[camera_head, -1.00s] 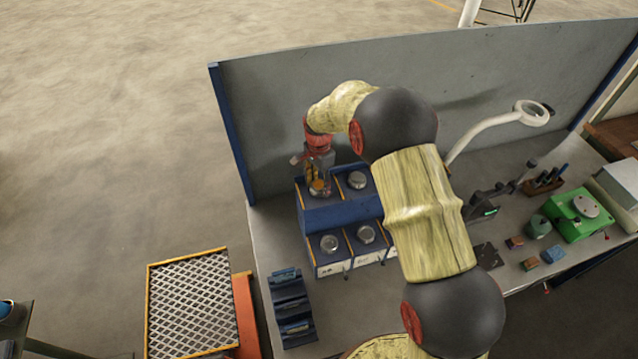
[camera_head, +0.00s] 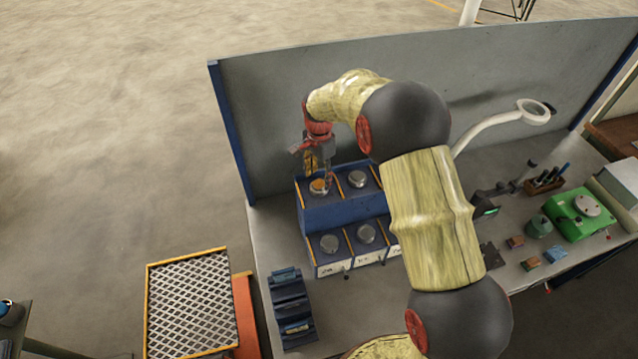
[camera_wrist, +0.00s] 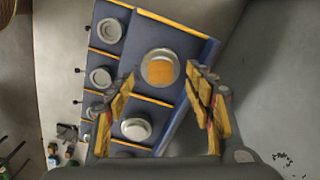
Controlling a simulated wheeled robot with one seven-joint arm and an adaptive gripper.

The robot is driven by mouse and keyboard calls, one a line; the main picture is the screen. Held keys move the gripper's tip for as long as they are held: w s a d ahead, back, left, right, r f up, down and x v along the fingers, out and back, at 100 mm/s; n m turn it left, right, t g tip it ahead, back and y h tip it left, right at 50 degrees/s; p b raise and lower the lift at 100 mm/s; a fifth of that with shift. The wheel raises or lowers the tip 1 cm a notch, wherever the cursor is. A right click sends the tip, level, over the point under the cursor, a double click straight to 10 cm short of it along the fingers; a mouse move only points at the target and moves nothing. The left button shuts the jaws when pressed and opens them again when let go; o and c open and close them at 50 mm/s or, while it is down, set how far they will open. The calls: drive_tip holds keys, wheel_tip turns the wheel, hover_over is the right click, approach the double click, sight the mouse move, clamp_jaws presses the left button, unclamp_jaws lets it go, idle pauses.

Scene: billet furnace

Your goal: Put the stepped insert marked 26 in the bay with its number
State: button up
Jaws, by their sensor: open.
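A round metal insert with an orange top (camera_head: 319,187) sits in the back-left bay of the blue stepped rack (camera_head: 340,216). It also shows in the wrist view (camera_wrist: 159,70), upright, with a pale rim around the orange face. No number can be read on it. My gripper (camera_head: 318,172) is just above this insert, pointing down. In the wrist view its yellow fingers are spread apart, empty, with the insert seen beyond and between them. The bay labels on the rack front are too small to read surely.
Other bays hold round silver pieces, one beside it (camera_head: 357,179) and others in the front row (camera_head: 329,243). A dark blue slotted holder (camera_head: 291,308) stands at front left. A lamp (camera_head: 530,112) and a green device (camera_head: 580,212) are at right. A grey panel stands behind.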

sight(319, 184)
wheel_tip(319, 184, up, 8)
drive_tip(key=b, duration=0.1)
drive_tip(key=s+d+r+n+t, duration=0.1)
drive_tip(key=s+d+r+n, duration=0.25)
drive_tip(key=s+r, duration=0.45)
drive_tip(key=s+d+r+n+t, duration=0.2)
drive_tip(key=s+d+r, duration=0.3)
drive_tip(key=s+r, duration=0.3)
drive_tip(key=s+d+n+t, duration=0.1)
drive_tip(key=s+d+n, duration=0.1)
drive_tip(key=s, duration=0.8)
drive_tip(key=s+d+n+t, duration=0.1)
drive_tip(key=s+d+n, duration=0.1)
drive_tip(key=s, duration=0.8)
drive_tip(key=shift+d+r+n+t, duration=0.3)
drive_tip(key=shift+d+r+n, duration=0.1)
drive_tip(key=shift+n, duration=0.45)
drive_tip(key=shift+s+f, duration=0.1)
drive_tip(key=shift+f, duration=0.1)
